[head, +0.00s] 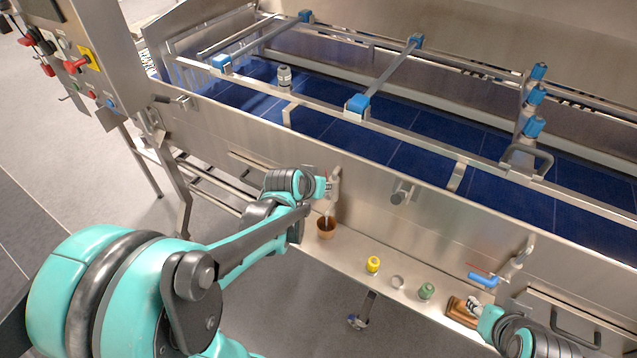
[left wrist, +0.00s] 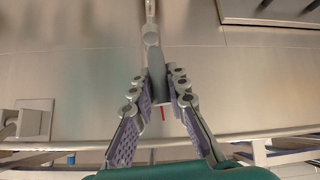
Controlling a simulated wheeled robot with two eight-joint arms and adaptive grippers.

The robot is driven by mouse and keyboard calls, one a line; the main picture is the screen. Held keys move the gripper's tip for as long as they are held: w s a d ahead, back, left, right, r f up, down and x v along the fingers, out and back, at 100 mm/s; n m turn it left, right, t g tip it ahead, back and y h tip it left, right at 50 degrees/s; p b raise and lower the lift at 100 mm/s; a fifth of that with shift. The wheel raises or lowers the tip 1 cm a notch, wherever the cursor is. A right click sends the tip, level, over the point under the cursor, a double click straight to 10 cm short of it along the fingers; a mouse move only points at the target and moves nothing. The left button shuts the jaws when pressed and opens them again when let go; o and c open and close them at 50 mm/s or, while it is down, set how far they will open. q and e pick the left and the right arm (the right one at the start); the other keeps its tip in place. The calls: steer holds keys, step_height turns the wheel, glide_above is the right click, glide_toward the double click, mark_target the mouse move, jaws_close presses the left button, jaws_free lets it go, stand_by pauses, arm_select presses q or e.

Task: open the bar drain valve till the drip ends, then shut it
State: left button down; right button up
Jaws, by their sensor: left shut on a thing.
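A metal drain valve (head: 335,178) sticks out of the machine's steel front panel. My left gripper (head: 325,188) reaches it from the left and is shut on it. In the left wrist view, the two pad fingers of my left gripper (left wrist: 165,92) stand either side of the grey valve body (left wrist: 152,50), with a small red piece below. A brown cup (head: 326,233) stands on the steel ledge below the valve. A pale vertical streak shows above the cup; I cannot tell whether it drips. My right gripper (head: 474,306) is beside a brown block (head: 460,314); its fingers are too small to judge.
A blue-handled valve (head: 483,279) is on the right of the panel. A yellow-capped item (head: 373,264), a metal ring (head: 397,283) and a green item (head: 426,291) stand on the ledge (head: 350,250). A blue belt (head: 400,140) lies behind the panel.

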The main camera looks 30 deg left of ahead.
arm_select(q)
steer(key=shift+s+d+f, duration=0.1)
steer(key=shift+d, duration=0.1)
stand_by(0.4)
steer(key=c, duration=1.5)
jaws_free()
steer(key=shift+o, duration=0.2)
steer(key=v, duration=1.2)
steer(key=s+d+f+m+g+b, duration=0.1)
steer(key=s+d+f+b, duration=0.3)
steer(key=f, duration=0.4)
steer(key=s+d+f+b, duration=0.4)
steer(key=s+f+b, duration=0.1)
steer(key=f+b, duration=0.2)
steer(key=shift+s+d+f+m+g, duration=0.2)
steer(key=shift+f+m+g, duration=0.2)
steer(key=shift+f, duration=0.15)
